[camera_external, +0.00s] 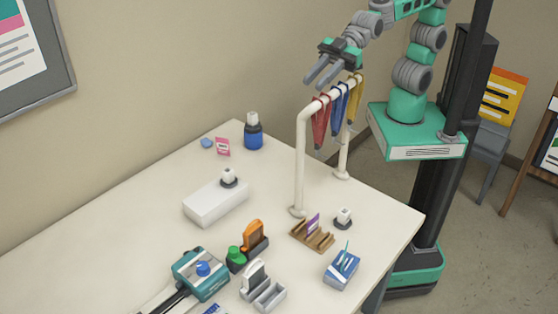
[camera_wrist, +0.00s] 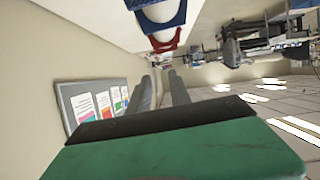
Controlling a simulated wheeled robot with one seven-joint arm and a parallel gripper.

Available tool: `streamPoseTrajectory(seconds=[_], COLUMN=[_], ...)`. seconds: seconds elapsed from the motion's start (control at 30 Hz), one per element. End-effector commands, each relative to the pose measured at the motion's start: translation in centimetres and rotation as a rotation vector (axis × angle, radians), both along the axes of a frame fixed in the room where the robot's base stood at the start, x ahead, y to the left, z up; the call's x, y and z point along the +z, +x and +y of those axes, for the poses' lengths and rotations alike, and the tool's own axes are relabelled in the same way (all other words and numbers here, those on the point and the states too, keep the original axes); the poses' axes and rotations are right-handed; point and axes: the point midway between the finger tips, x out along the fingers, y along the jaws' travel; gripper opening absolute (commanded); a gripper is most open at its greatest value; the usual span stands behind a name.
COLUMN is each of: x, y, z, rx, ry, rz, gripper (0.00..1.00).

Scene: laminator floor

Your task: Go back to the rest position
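My gripper (camera_external: 318,74) is in the air above the far right part of the table (camera_external: 130,210), just up and left of the white rack (camera_external: 301,155). Its two fingers are parallel with a gap between them, and nothing shows in the gap. The wrist view also shows the two fingers (camera_wrist: 163,90) apart and empty. Red (camera_external: 320,122), blue (camera_external: 339,100) and yellow (camera_external: 355,100) lanyard-like straps hang on the rack's bar. Parts of the rack's far side are hidden behind the straps.
A white box (camera_external: 216,200) lies mid-table. A wooden card holder (camera_external: 312,234), a blue box (camera_external: 342,269) and a teal device (camera_external: 201,274) are nearer the front. The left part of the table is clear.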

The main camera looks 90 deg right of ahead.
Motion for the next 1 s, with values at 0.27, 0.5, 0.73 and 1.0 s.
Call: streamPoseTrajectory(seconds=[0.27, 0.5, 0.73, 1.0], x=[-12.6, -22.4, -23.3, -23.3], y=[-2.2, -10.0, -11.1, -11.1], z=[-21.0, -32.3, -33.2, -33.2], rx=[-0.437, -0.711, -0.737, -0.737], ry=[-0.176, -0.272, -0.278, -0.278], rz=[0.394, 0.745, 0.786, 0.786], gripper=[0.24, 0.24, 0.24, 0.24])
